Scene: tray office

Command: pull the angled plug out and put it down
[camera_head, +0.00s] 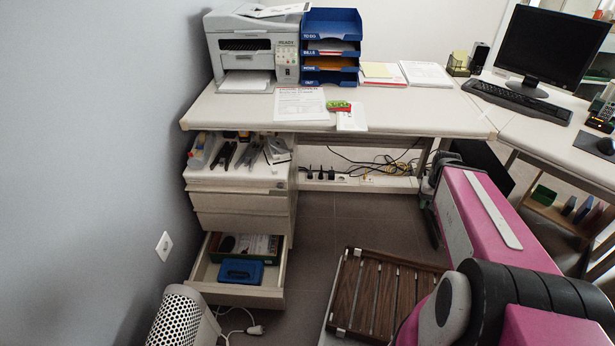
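A white power strip (355,183) runs low under the desk. Several small dark plugs (321,173) stand in its left part, and thin cables run to the right of them. They are too small for me to tell which one is angled. My pink arm reaches in from the lower right. Dark parts at its far end, which seem to be my gripper (431,208), show right of the strip and apart from the plugs. Its fingers are mostly hidden by the arm, so I cannot see its opening.
A drawer unit (240,212) stands left of the strip, its bottom drawer (230,291) pulled out. A brown slatted tray (378,292) is in front of me. A white plug (256,330) on a cord lies on the floor. The desk (415,112) overhangs the strip; bare floor lies before it.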

